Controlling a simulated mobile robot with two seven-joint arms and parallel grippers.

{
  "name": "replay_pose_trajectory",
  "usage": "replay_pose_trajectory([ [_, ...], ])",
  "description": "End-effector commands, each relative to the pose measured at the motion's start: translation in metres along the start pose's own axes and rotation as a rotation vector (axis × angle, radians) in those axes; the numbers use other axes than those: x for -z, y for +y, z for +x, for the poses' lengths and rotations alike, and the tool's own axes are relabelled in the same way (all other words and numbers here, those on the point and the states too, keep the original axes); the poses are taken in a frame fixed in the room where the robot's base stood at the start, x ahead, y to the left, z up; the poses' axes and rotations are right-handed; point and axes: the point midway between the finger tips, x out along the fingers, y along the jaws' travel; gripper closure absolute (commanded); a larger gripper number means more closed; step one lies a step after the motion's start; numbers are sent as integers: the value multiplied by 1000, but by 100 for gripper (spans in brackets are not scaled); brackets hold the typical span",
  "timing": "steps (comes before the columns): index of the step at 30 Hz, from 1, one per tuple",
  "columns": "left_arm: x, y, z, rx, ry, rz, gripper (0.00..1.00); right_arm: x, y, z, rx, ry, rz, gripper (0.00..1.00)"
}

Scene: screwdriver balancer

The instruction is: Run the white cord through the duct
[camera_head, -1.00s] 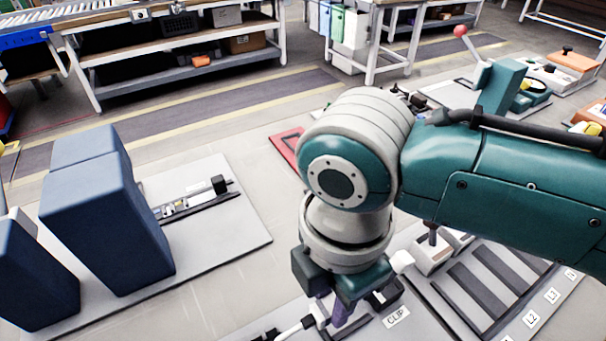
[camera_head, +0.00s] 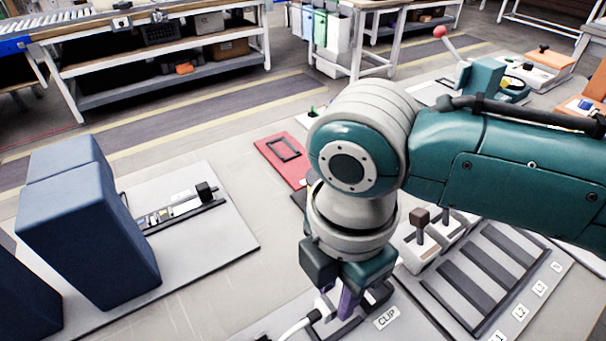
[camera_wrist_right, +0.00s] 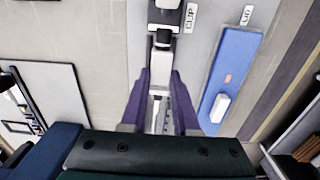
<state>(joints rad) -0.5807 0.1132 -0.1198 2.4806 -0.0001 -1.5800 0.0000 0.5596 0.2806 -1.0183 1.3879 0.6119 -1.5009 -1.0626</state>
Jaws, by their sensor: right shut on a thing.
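My right gripper (camera_head: 347,302) is low over the board beside the CLIP label (camera_head: 387,318), fingers pointing down. Its purple fingers also show in the right wrist view (camera_wrist_right: 160,100), close on either side of a narrow pale piece. It is shut on the white cord, though the exact grip is partly hidden. The white cord (camera_head: 294,328) runs down-left from the gripper, with a black sleeve (camera_head: 315,316) on it beside the fingers. I cannot clearly pick out the duct; a pale channel-like strip (camera_wrist_right: 158,122) shows between and below the fingers. My left gripper is not in view.
Upright levers (camera_head: 420,228) and dark slots (camera_head: 482,275) are to the right. A blue strip (camera_wrist_right: 230,75) lies near the LID label (camera_wrist_right: 246,15).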

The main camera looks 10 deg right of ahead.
Motion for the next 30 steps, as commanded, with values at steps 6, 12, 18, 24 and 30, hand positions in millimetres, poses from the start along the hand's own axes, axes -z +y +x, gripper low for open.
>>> replay_pose_trajectory([
  [6,1,0,-3,0,0,0,43,2,0,0,0,0,-1,100],
  [12,1,0,-3,1,-1,2,43,2,0,0,0,0,-1,100],
  [18,0,-2,-2,5,-2,8,43,2,0,1,0,0,0,100],
  [24,-2,-2,5,8,-2,10,43,2,0,10,1,0,0,100],
  [30,-4,-2,12,7,-2,10,43,2,0,22,0,0,-1,100],
])
